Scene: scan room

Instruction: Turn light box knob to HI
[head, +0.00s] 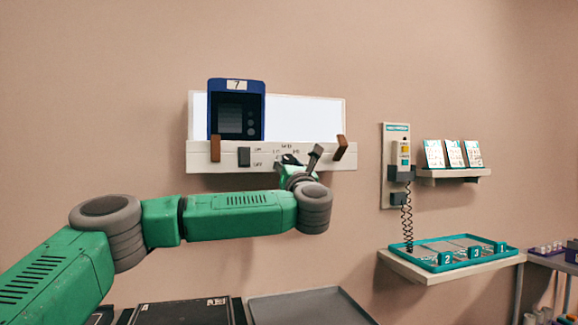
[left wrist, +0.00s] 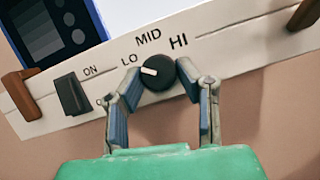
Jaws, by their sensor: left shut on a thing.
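The light box (head: 315,118) is on the wall, with a white control strip along its bottom edge. In the left wrist view the round black knob (left wrist: 160,75) sits under the printed labels LO, MID and HI. Its white pointer mark points left, towards LO. The HI label (left wrist: 179,41) is up and right of the knob. My left gripper (head: 300,162) is at the strip, its fingers shut on the knob from both sides; it also shows in the left wrist view (left wrist: 168,88). The fingers hide the knob in the head view. My right gripper is out of view.
A black ON/OFF switch (left wrist: 71,94) is left of the knob. Brown clips (head: 215,149) sit at both strip ends. A blue device marked 7 (head: 236,90) stands against the panel. A wall unit with a coiled cord (head: 397,150) and a teal tray (head: 480,262) are to the right.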

